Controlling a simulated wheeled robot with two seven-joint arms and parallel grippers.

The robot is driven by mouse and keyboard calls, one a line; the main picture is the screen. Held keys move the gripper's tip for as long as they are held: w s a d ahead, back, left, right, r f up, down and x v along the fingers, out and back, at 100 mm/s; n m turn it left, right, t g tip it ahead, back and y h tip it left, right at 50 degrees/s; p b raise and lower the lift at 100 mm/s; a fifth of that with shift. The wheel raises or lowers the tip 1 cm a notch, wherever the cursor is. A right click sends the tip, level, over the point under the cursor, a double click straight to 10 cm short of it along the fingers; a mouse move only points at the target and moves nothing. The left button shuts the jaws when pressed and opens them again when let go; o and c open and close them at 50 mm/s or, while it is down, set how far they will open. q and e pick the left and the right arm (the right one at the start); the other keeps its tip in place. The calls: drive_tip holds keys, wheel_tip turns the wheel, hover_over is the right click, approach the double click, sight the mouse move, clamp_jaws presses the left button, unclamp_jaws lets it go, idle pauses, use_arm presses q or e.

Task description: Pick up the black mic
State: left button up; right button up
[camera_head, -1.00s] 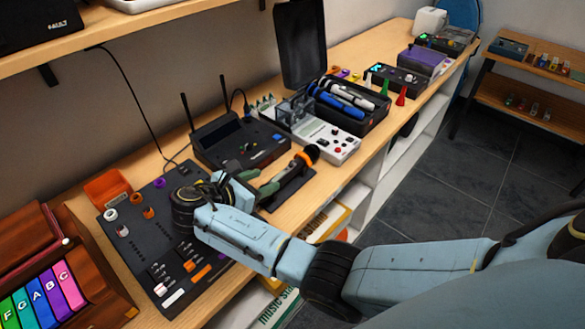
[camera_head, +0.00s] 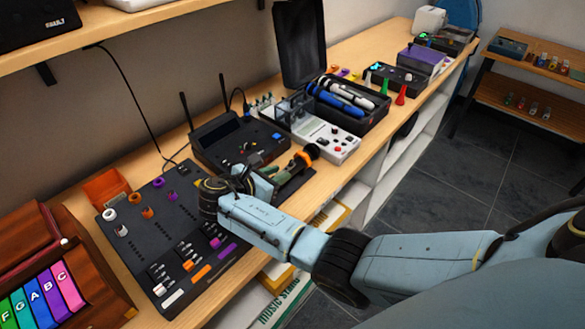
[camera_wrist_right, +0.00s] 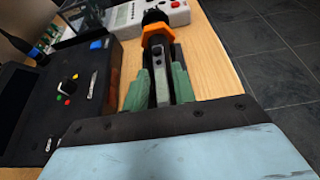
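The black mic (camera_head: 311,151) has a black head and an orange collar. It lies near the front edge of the bench, its head pointing away from my right arm. In the right wrist view, its dark grey body (camera_wrist_right: 159,60) lies between the green fingers of my right gripper (camera_wrist_right: 161,68). The fingers are apart, one on each side of the body, and I see no clear grip on it. In the head view, my right gripper (camera_head: 278,172) reaches over the handle end and hides part of it. My left gripper is not in view.
A black device with antennas (camera_head: 235,145) stands just left of the mic. A white device (camera_head: 330,138) and an open case (camera_head: 372,120) with blue and white mics stand beyond. Bare floor is right of the bench.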

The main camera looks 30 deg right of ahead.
drive_tip(key=c, duration=0.5)
drive_tip(key=shift+s, duration=0.1)
clamp_jaws()
